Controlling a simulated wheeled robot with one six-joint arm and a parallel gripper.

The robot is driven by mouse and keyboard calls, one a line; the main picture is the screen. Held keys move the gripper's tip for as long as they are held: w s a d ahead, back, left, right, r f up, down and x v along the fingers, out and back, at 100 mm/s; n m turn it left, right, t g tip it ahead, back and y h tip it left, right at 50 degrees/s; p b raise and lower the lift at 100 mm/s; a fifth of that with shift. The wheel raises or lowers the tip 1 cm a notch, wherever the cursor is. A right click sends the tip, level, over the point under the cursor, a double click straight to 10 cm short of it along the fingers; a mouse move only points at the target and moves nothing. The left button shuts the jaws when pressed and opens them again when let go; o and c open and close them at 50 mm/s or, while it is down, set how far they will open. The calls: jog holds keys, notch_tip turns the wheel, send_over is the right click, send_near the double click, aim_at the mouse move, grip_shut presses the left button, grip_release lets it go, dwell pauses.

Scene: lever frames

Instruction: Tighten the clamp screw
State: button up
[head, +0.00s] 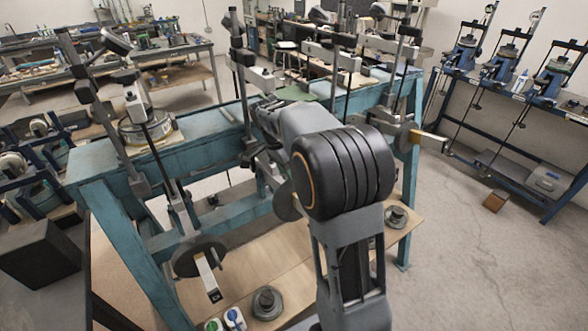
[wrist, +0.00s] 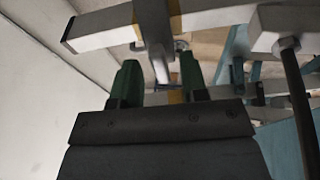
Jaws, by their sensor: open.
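In the wrist view my gripper (wrist: 162,80) is open, with its two green fingers apart and nothing clearly held between them. Just beyond the fingers, a dark collar (wrist: 152,25) sits around a pale lever beam (wrist: 100,30) with a yellow band. A small metal piece (wrist: 182,45) shows close to the collar, between the fingertips in the picture; I cannot tell whether it is the clamp screw or whether a finger touches it. In the head view my arm hides the gripper and the parts it faces on the blue lever frame (head: 190,150).
A second beam (wrist: 285,18) with a rod and nut is at the wrist view's upper right.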

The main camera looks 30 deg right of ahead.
jog(key=shift+r, duration=0.4)
jog(key=s+a+r+b, duration=0.2)
jog(key=s+r+b, duration=0.1)
jog(key=s+r, duration=0.9)
jog(key=shift+s+a, duration=0.3)
jog(key=shift+s, duration=0.6)
